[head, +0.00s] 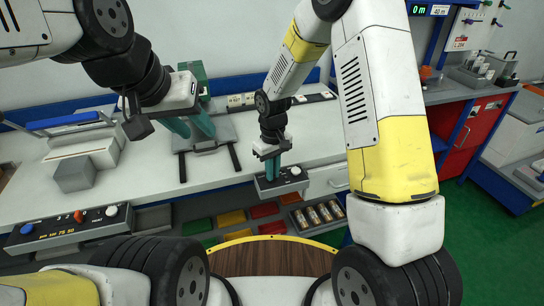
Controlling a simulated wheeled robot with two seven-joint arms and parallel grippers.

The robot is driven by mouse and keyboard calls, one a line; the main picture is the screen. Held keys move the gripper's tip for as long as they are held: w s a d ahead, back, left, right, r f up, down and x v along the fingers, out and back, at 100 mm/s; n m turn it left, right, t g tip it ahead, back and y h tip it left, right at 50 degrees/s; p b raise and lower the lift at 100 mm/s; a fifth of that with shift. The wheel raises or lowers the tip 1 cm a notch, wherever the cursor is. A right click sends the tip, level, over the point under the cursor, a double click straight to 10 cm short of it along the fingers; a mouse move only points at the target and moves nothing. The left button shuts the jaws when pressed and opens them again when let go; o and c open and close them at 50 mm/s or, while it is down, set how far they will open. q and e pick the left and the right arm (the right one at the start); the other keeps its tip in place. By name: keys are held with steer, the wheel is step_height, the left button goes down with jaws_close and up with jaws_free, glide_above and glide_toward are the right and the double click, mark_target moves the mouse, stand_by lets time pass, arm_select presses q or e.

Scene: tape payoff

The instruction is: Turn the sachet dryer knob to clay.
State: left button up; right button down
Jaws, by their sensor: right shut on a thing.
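A small dark grey control box (283,184) with a white round button (296,171) hangs at the table's front edge in the middle of the head view. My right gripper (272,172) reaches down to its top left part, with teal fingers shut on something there. That held part, likely a knob, is hidden by the fingers. I cannot read any marking such as clay, nor tell how a knob is turned. My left gripper (191,125) is above the table further left, its teal fingers apart and nothing seen between them.
A wider panel (72,229) with blue, orange, black and white controls and a lit display is at the front left. A grey block (75,174) and a dark grey stand (208,145) are on the white table. Coloured bins (231,218) sit below the front edge.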

steer(key=n, duration=0.5)
steer(key=shift+w+d, duration=0.1)
steer(key=shift+w, duration=0.1)
steer(key=shift+n, duration=0.3)
steer(key=c, duration=1.5)
jaws_free()
steer(key=shift+r, duration=0.1)
step_height(320, 180, up, 8)
steer(key=shift+f, duration=0.15)
